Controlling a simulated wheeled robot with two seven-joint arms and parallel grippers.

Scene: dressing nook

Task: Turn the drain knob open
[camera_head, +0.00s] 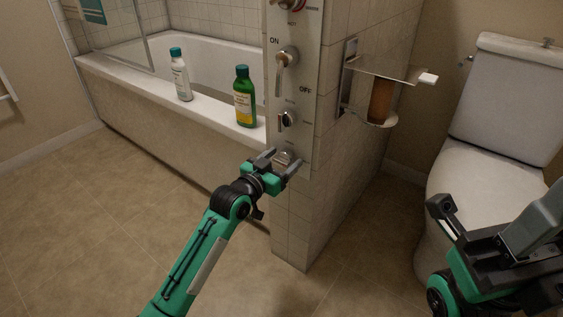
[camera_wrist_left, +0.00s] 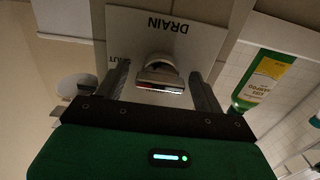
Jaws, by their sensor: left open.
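The drain knob (camera_wrist_left: 160,72) is a metal knob on a pale plate marked DRAIN, which appears upside down in the left wrist view. My left gripper (camera_wrist_left: 160,84) is open, with one finger on each side of the knob and a visible gap on both sides. In the head view the knob (camera_head: 284,156) is low on the white control panel (camera_head: 296,100), partly hidden by my left gripper (camera_head: 281,162). My right gripper (camera_head: 490,225) is at the lower right, away from the panel and cut off by the picture edge; its jaw state is unclear.
Above the drain knob are another small knob (camera_head: 288,118) and an ON/OFF lever (camera_head: 286,60). A green bottle (camera_head: 244,100) and a white bottle (camera_head: 180,78) stand on the tub rim (camera_head: 130,75).

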